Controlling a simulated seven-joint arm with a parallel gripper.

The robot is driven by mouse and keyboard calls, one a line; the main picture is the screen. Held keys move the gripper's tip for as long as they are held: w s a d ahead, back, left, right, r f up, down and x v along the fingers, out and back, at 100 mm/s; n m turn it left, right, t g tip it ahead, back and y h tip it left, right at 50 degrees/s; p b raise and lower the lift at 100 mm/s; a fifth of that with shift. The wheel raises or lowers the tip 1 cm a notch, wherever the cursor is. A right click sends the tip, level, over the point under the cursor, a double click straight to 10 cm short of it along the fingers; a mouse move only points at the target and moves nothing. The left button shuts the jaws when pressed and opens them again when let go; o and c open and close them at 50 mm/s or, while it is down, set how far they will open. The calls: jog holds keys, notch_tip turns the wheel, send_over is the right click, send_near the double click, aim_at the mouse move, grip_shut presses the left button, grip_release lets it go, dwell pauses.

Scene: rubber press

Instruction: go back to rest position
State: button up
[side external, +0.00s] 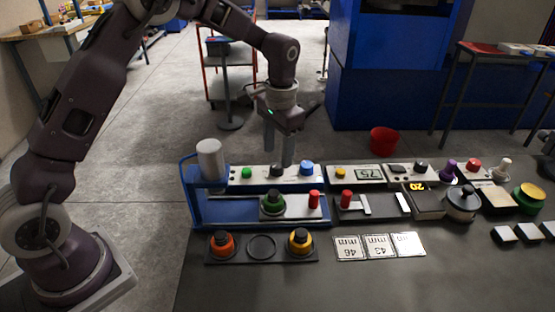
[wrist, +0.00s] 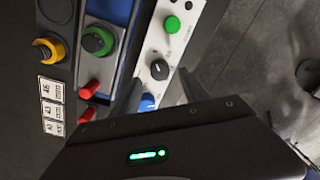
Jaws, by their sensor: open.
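My gripper (side external: 278,148) is open and empty. It hangs with its fingers pointing down above the back of the press panel, over the strip with a green button (side external: 247,173), a black knob (side external: 276,170) and a blue button (side external: 306,168). In the wrist view my gripper (wrist: 158,92) has its two fingers apart, with the black knob (wrist: 160,69) and the blue button (wrist: 147,102) near them. I cannot tell the exact height of the fingertips above the strip.
The blue press frame (side external: 190,190) with its grey cylinder (side external: 210,158) stands left of my gripper. A green-topped piece (side external: 273,202) sits on its rail. In front, a tray (side external: 260,262) holds an orange piece (side external: 221,243) and a yellow piece (side external: 299,241). Label cards (side external: 379,246) lie to the right.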

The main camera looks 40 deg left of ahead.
jog(key=shift+d+r, duration=0.1)
jog(key=shift+r, duration=1.65)
jog(key=s+r+t, duration=0.3)
jog(key=s+r, duration=1)
jog(key=s+f+n+t, duration=0.1)
jog(key=s+n+t, duration=0.1)
jog(key=s, duration=1.6)
jog(key=shift+s+d+h, duration=0.2)
jog(key=shift+d+h, duration=0.1)
jog(key=shift+d, duration=0.15)
